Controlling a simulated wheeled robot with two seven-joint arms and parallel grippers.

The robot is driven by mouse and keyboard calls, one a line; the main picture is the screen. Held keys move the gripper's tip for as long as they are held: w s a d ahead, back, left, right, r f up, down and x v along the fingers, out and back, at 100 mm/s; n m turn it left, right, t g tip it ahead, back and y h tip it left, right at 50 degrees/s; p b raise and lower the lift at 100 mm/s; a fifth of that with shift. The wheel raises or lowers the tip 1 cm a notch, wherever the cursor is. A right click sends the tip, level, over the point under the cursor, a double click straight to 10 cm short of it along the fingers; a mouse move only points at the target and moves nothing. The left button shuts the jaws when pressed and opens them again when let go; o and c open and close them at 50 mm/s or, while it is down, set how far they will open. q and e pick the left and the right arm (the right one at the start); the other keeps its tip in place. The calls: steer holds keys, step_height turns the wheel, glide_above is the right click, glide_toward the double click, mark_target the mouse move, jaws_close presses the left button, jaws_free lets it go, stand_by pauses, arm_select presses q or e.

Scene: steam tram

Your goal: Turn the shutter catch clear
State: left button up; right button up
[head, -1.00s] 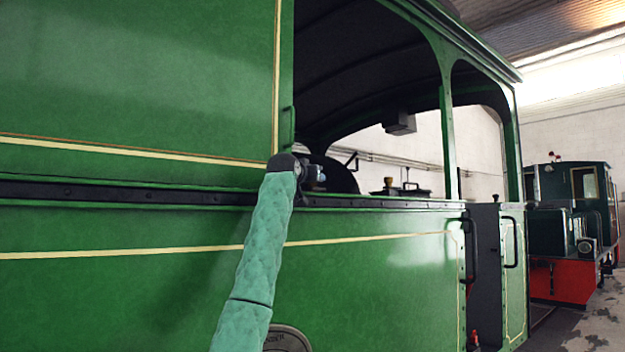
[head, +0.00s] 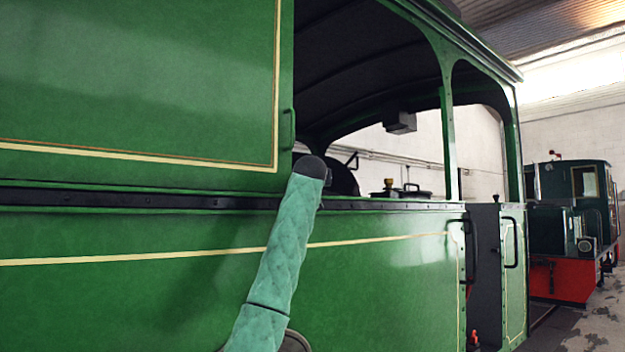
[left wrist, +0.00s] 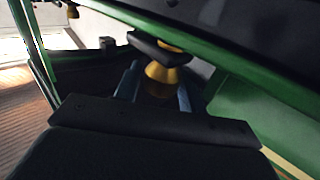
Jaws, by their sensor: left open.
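A brass cone-shaped fitting with a dark bar across it, which looks like the shutter catch (left wrist: 168,76), shows in the left wrist view. My left gripper (left wrist: 158,82) is open, with its two bluish fingers on either side of the brass part. I cannot tell whether they touch it. In the head view my left wrist's dark end covers the gripper and the catch, at the dark ledge beside the shutter opening. The green upper panel (head: 140,80), possibly the shutter, has a small handle on its right edge. My right gripper is not in view.
The dark riveted ledge (head: 130,198) runs along the tram's green side (head: 380,270). The cab window to the right is open, with a brass-topped fitting (head: 389,186) inside. Another locomotive (head: 570,230) stands far right.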

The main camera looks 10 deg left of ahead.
arm_select(q)
steer(key=n+y+p, duration=0.1)
steer(key=n+g+y+p, duration=0.1)
steer(key=y, duration=0.1)
steer(key=shift+r, duration=0.25)
steer(key=n+g+y+p, duration=0.2)
steer(key=y+p, duration=0.1)
steer(key=shift+f+n+y, duration=0.1)
steer(key=shift+n+y, duration=0.3)
steer(key=shift+s+d+f+b, duration=0.1)
steer(key=shift+s+f+b, duration=0.05)
steer(key=shift+f+b, duration=0.2)
steer(key=s+d+r+m+t+h+b, duration=0.3)
steer(key=s+d+m+h+b, duration=0.2)
steer(key=m+h, duration=0.5)
steer(key=shift+s+r+h, duration=0.3)
steer(key=shift+s+h, duration=0.2)
steer(key=shift+s, duration=0.6)
steer(key=shift+d, duration=0.1)
